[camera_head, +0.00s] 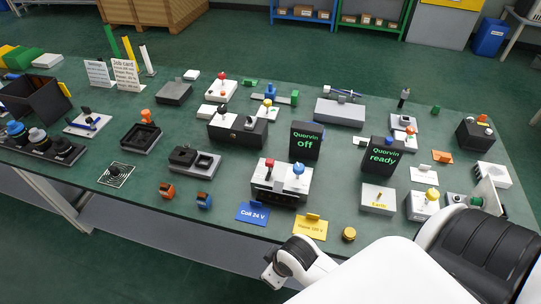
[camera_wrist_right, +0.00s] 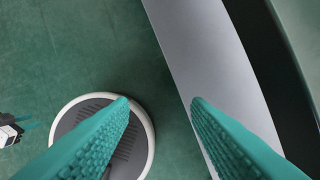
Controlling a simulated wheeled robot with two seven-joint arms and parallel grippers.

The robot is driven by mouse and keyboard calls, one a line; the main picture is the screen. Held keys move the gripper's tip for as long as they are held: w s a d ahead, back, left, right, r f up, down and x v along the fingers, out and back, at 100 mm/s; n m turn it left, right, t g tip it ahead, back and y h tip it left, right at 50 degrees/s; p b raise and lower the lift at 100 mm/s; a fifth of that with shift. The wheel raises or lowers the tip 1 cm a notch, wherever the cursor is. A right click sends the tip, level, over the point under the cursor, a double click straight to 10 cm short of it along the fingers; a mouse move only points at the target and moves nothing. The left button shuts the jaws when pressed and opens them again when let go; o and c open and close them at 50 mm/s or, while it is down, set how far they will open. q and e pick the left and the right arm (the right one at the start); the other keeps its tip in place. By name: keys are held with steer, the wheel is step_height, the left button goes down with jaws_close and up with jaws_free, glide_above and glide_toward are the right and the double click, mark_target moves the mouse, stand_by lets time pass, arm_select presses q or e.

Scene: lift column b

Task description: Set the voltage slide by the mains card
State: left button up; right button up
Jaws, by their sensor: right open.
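A yellow card (camera_head: 310,227) lies at the table's front edge; its small print seems to read Mains, with a figure I cannot read surely. A blue Coil 24 V card (camera_head: 252,213) lies left of it. Behind them stands a light grey unit (camera_head: 281,182) with a red knob and a blue knob. I cannot tell which part is the voltage slide. My right gripper (camera_wrist_right: 160,101) is open and empty, with teal fingers over the floor beside the grey table-like edge. What looks like my left gripper (camera_wrist_right: 27,126) shows small at the wrist view's left edge; its opening is unclear.
The green table (camera_head: 190,226) carries many devices. Two black displays read Quervin off (camera_head: 306,141) and Quervin ready (camera_head: 382,156). A white Earth block (camera_head: 378,199) stands right of the cards. A brass-coloured knob (camera_head: 348,234) is near the edge. My white arm covers the lower right.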

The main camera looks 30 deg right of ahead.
step_height(320, 180, up, 8)
steer(key=w+a+n+y, duration=0.1)
steer(key=w+a+n, duration=0.1)
steer(key=n, duration=0.1)
steer(key=w+a+r+n, duration=0.1)
steer(key=w+r+n, duration=0.2)
steer(key=w+n, duration=0.65)
steer(key=n+g+h, duration=0.2)
steer(key=n+g, duration=0.1)
steer(key=n, duration=0.7)
glide_toward(270, 161)
step_height(270, 161, down, 8)
steer(key=shift+w+d+f+p, duration=0.15)
steer(key=shift+f+p, duration=0.1)
steer(key=shift+p, duration=0.55)
arm_select(q)
steer(key=shift+w+a+r, duration=0.15)
steer(key=shift+a+r, duration=0.05)
steer(key=shift+r, duration=0.2)
steer(key=shift+w+a+r, duration=0.15)
steer(key=shift+a+r, duration=0.05)
steer(key=shift+r, duration=0.2)
arm_select(e)
jaws_close()
